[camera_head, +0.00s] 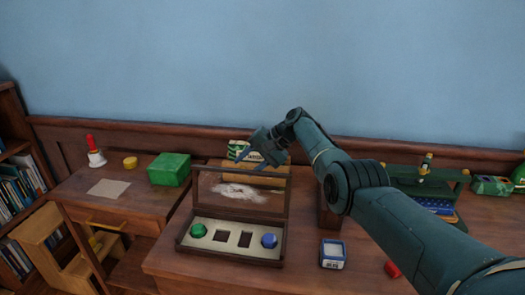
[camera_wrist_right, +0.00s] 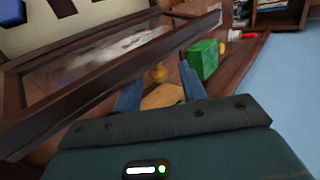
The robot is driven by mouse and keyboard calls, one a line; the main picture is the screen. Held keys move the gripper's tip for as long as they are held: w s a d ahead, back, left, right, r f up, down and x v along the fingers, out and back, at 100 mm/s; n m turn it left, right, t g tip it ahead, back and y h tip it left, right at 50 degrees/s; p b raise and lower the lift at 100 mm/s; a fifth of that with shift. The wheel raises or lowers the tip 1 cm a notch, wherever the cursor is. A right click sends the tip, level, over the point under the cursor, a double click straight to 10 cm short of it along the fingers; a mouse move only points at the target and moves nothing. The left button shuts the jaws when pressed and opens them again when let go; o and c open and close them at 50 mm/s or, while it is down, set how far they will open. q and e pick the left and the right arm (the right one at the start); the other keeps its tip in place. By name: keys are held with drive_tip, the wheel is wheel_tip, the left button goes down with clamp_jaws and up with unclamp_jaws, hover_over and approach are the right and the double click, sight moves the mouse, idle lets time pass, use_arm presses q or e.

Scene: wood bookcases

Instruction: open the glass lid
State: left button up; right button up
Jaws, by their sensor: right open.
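The glass lid (camera_head: 238,191) has a dark wood frame and a whitish smear on its pane. It stands raised, roughly upright, at the back of a shallow display box (camera_head: 230,254). A green piece (camera_head: 198,231) and a blue piece (camera_head: 269,240) sit in the box with dark square slots between them. My right gripper (camera_head: 243,157) is open behind the lid's top edge. In the right wrist view the lid (camera_wrist_right: 100,65) lies left of the open fingers (camera_wrist_right: 162,88); I cannot tell whether they touch it. My left gripper is not in view.
A blue-and-white box (camera_head: 333,254) and a red object (camera_head: 392,269) lie right of the display box. A tan block (camera_wrist_right: 162,96) is beyond my fingers.

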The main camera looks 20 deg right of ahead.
drive_tip(key=p+v, duration=0.1)
drive_tip(key=v, duration=0.1)
drive_tip(key=shift+s+d+r+p, duration=0.1)
drive_tip(key=shift+d+r+p, duration=0.05)
drive_tip(key=shift+r+p, duration=0.25)
use_arm(q)
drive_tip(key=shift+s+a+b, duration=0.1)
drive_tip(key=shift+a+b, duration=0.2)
drive_tip(key=shift+b, duration=0.05)
use_arm(e)
drive_tip(key=v, duration=1)
drive_tip(key=shift+f, duration=0.2)
